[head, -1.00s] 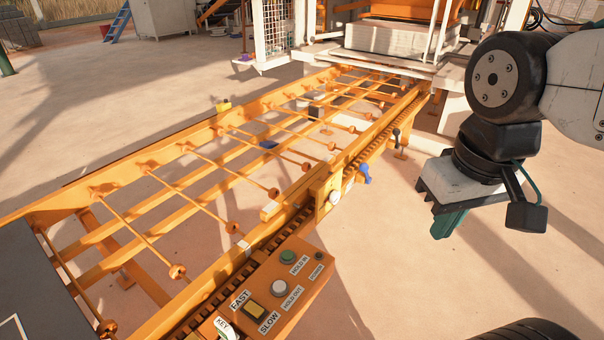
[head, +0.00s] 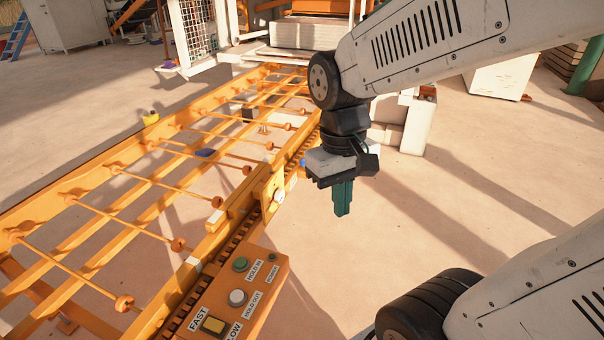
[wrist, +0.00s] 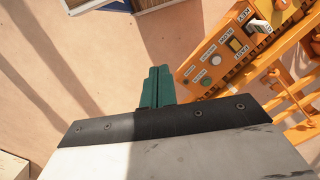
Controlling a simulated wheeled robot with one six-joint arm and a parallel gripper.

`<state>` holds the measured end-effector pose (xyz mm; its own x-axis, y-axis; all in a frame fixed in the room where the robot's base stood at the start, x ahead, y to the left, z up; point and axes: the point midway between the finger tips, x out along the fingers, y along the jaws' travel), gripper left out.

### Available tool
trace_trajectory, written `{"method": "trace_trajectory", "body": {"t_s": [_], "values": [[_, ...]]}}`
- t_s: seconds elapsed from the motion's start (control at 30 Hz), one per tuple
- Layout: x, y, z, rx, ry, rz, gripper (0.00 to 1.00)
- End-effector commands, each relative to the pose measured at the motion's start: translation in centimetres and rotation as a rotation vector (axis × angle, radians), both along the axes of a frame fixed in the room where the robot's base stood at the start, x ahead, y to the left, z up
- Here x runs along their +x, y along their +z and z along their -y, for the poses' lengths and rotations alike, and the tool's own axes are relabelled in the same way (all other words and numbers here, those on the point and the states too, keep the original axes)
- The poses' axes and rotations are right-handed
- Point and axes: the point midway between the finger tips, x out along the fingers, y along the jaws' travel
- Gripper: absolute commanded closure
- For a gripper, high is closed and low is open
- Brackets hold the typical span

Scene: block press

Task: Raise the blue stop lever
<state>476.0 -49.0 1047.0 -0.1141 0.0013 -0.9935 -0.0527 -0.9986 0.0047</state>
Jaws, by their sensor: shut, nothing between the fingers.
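The blue stop lever (head: 302,163) sits on the right-hand side of the orange roller conveyor (head: 232,236). Only a small blue part of it shows, just left of my gripper body; the rest is hidden. Which way it is tilted cannot be told. My gripper (head: 342,212) points down with its green fingers together and empty, in the air to the right of the conveyor, apart from the lever in the picture. In the wrist view the closed green fingers (wrist: 158,72) show over bare floor. The lever does not show there.
An orange control box (head: 235,295) with buttons and a yellow switch is fixed to the conveyor's near right side. It also shows right of my fingers in the wrist view (wrist: 222,52). The press stands behind. The floor (head: 440,210) to the right is clear.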

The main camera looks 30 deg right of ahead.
Motion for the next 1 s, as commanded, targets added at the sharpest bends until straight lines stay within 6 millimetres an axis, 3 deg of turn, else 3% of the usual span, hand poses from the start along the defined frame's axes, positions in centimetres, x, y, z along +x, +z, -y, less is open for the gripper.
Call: {"method": "trace_trajectory", "body": {"t_s": [0.37,0.7,1.0], "values": [[13.0,-11.8,4.3,0.007,0.091,0.015,1.00],[24.6,-27.3,9.4,-0.046,0.323,0.242,1.00],[32.5,-41.6,13.8,-0.237,0.632,0.553,1.00]]}}
